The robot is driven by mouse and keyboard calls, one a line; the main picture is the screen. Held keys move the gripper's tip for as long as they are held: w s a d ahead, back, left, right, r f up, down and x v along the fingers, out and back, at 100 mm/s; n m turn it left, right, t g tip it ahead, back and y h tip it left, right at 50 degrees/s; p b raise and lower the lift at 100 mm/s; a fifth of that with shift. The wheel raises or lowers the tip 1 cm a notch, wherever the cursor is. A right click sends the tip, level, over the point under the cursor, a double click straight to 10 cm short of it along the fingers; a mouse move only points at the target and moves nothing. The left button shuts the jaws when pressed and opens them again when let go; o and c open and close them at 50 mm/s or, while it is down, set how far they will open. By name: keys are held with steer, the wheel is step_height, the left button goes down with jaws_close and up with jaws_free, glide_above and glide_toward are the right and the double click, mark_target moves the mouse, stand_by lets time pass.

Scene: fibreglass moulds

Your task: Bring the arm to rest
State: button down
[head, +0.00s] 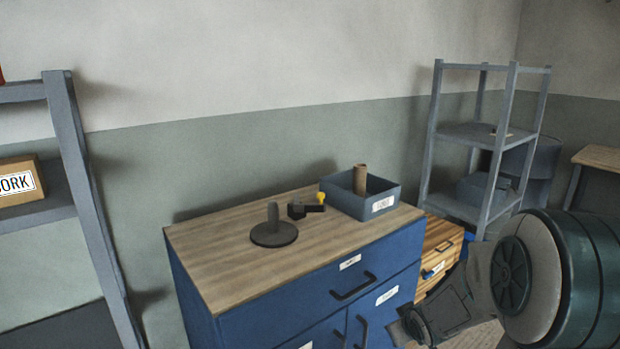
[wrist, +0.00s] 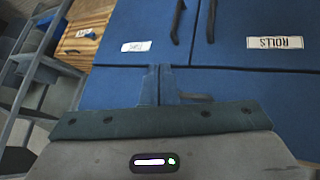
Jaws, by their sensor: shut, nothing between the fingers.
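My arm shows at the lower right of the head view, in front of the blue cabinet's right side. My gripper (wrist: 159,88) shows in the wrist view with its two fingers together and nothing between them. It points at the blue cabinet (wrist: 110,85), whose doors and drawer front fill most of that view. In the head view the gripper's fingertips cannot be made out clearly. The cabinet (head: 260,325) has a wooden top and dark handles.
On the cabinet top are a dark disc with an upright post (head: 273,235), a dark tool with a yellow part (head: 305,207) and a grey bin (head: 383,204) holding a brown tube (head: 360,178). Grey shelves (head: 432,135) stand behind right; another shelf (head: 80,175) stands left.

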steer(key=s+a+r+m+g+p, duration=0.2)
steer(key=s+a+r+p, duration=0.1)
steer(key=s+r, duration=0.6)
steer(key=s+a+r+m+g+p, duration=0.2)
steer(key=s+r, duration=0.7)
steer(key=s, duration=0.5)
steer(key=shift+s+a+m+g+p, duration=0.4)
steer(key=shift+a+g+p, duration=0.2)
steer(key=shift+a+p, duration=0.35)
